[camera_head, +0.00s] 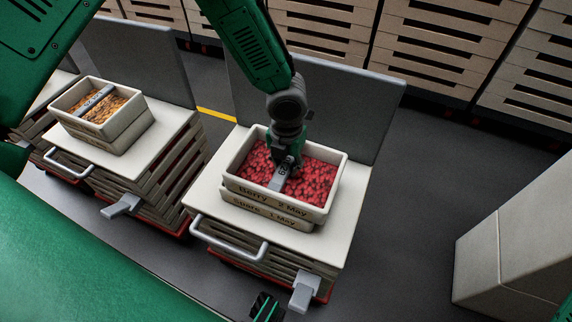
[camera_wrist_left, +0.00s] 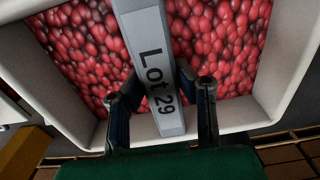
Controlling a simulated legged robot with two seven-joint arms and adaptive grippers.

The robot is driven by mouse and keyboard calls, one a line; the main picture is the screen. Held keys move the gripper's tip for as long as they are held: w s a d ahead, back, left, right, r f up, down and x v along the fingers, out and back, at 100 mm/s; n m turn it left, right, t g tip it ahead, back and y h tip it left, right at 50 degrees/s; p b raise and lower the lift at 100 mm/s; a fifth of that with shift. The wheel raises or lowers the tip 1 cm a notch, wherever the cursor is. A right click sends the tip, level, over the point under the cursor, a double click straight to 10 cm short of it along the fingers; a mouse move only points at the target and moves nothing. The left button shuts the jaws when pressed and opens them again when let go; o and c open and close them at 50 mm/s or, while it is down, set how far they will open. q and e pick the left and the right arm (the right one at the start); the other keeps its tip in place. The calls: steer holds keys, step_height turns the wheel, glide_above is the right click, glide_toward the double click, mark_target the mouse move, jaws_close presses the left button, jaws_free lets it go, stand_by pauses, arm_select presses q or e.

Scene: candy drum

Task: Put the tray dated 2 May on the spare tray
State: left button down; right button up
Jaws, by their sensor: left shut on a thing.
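The cream tray marked "Berry 2 May" (camera_head: 275,202) is full of red candies and has a grey crossbar handle (camera_head: 277,183). It sits directly above the tray marked "Spare 1 May" (camera_head: 265,214), roughly lined up with it; I cannot tell whether a thin gap is left between them. My left gripper (camera_head: 285,170) comes down from above and is shut on the crossbar. In the left wrist view the fingers (camera_wrist_left: 157,82) straddle the bar marked "Lot 29" (camera_wrist_left: 150,50). A dark green part, likely my right gripper (camera_head: 265,307), shows at the bottom edge, its fingers unclear.
The trays stand on a white-topped cart (camera_head: 205,195) with a front handle and a grey back panel (camera_head: 370,105). A second cart at left holds a tray of orange candies (camera_head: 125,122). Stacked crates line the back; a pale box (camera_head: 520,245) stands at right. Dark floor lies between.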

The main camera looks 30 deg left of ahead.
mark_target(289, 165)
arm_select(q)
steer(key=shift+d, duration=0.45)
steer(key=c, duration=1.3)
jaws_free()
steer(key=shift+o, duration=0.2)
steer(key=shift+a+f, duration=0.15)
steer(key=shift+a, duration=0.25)
step_height(289, 165, up, 12)
steer(key=p, duration=0.3)
steer(key=shift+r, duration=0.2)
arm_select(e)
step_height(289, 165, up, 3)
steer(key=shift+d, duration=0.15)
arm_select(q)
steer(key=shift+d, duration=0.25)
arm_select(e)
steer(key=shift+d, duration=0.2)
